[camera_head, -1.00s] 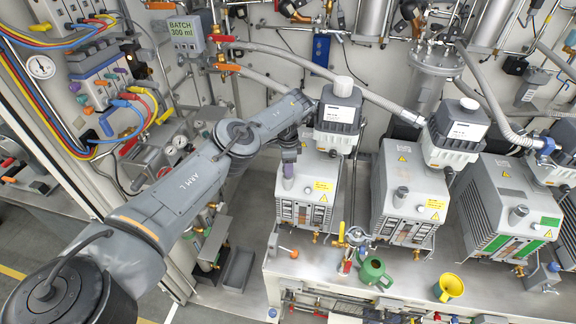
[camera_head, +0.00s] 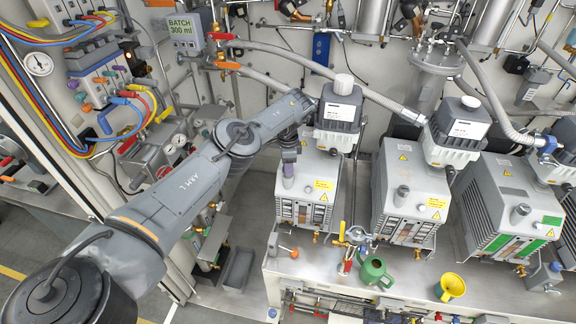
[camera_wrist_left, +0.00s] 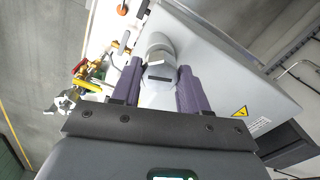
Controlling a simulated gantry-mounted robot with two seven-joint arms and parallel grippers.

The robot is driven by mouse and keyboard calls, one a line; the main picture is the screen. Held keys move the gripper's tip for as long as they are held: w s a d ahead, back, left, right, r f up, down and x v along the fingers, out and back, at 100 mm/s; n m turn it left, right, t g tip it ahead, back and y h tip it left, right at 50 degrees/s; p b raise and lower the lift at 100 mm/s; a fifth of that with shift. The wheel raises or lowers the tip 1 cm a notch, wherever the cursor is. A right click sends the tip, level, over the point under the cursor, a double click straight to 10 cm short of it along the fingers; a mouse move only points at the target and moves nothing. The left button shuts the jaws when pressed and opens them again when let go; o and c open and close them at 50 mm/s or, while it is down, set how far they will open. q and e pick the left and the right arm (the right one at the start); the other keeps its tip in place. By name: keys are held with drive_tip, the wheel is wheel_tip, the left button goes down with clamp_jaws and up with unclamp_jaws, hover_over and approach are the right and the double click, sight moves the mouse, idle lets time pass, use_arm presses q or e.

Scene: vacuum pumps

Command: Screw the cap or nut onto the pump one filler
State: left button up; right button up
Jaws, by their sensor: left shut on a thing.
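Pump one (camera_head: 308,168) is the leftmost grey pump on the bench. My left gripper (camera_head: 289,156) points down over the left part of its top, at the filler. In the left wrist view the purple fingers (camera_wrist_left: 158,82) are shut on a grey cylindrical cap (camera_wrist_left: 159,68) with flat faces. The cap stands against the pump's grey top face (camera_wrist_left: 215,60). I cannot tell whether its thread is engaged. The filler itself is hidden under the cap and fingers. My right gripper does not show.
Two more grey pumps (camera_head: 411,190) (camera_head: 510,205) stand to the right. Grey hoses (camera_head: 300,65) pass above the pumps.

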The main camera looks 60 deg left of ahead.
use_arm(q)
drive_tip(key=shift+f+b, duration=0.7)
drive_tip(key=shift+f, duration=0.1)
